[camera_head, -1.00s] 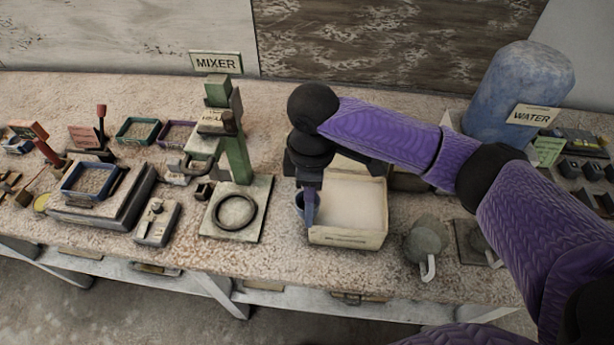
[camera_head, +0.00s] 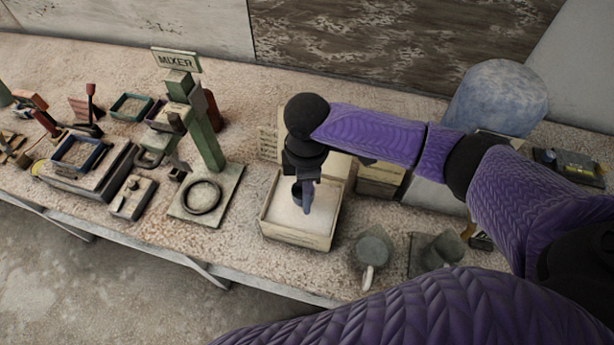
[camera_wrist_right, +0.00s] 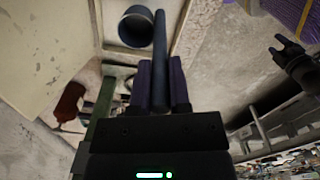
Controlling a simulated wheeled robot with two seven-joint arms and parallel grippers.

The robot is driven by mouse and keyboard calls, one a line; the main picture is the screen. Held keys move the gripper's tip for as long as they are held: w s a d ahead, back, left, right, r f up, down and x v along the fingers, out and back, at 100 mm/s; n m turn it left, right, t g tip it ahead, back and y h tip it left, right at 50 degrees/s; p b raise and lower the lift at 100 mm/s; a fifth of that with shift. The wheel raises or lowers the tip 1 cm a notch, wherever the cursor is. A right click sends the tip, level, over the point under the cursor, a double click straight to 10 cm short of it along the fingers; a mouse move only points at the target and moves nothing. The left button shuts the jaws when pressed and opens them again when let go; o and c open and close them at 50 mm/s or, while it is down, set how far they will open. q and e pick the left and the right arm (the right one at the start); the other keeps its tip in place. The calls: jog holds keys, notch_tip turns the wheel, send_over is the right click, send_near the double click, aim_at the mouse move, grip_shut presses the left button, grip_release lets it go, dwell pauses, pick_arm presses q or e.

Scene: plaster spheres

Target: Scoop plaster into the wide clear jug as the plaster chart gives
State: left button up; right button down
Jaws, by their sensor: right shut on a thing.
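My right gripper (camera_head: 305,183) is shut on the handle of a dark blue scoop (camera_head: 306,200) over the pale plaster box (camera_head: 298,239). I cannot tell if the scoop touches the plaster. In the right wrist view its round cup (camera_wrist_right: 136,26) shows beyond the fingers; its contents are unclear. A grey jug (camera_head: 371,250) with a light handle stands right of the box, and a second vessel (camera_head: 437,254) beside it. I cannot tell which is the wide clear jug. My left gripper (camera_wrist_right: 283,43) looks open and empty at the right of the wrist view.
A green mixer (camera_head: 203,140) with a ring on its base stands left of the box. A pale card (camera_head: 268,143) with unreadable lines is behind the box. A blue barrel (camera_head: 497,97) stands at the back right. The bench front before the mixer is narrow.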

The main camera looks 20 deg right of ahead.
aim_at(307, 200)
notch_tip(307, 200, down, 8)
jog(key=b, duration=0.3)
jog(key=shift+r, duration=0.25)
jog(key=shift+f+b, duration=0.45)
jog(key=shift+b, duration=0.05)
jog(key=shift+r, duration=0.1)
jog(key=shift+r, duration=0.15)
notch_tip(307, 200, up, 10)
jog(key=p, duration=1.1)
jog(key=shift+p, duration=0.35)
jog(key=shift+f, duration=0.2)
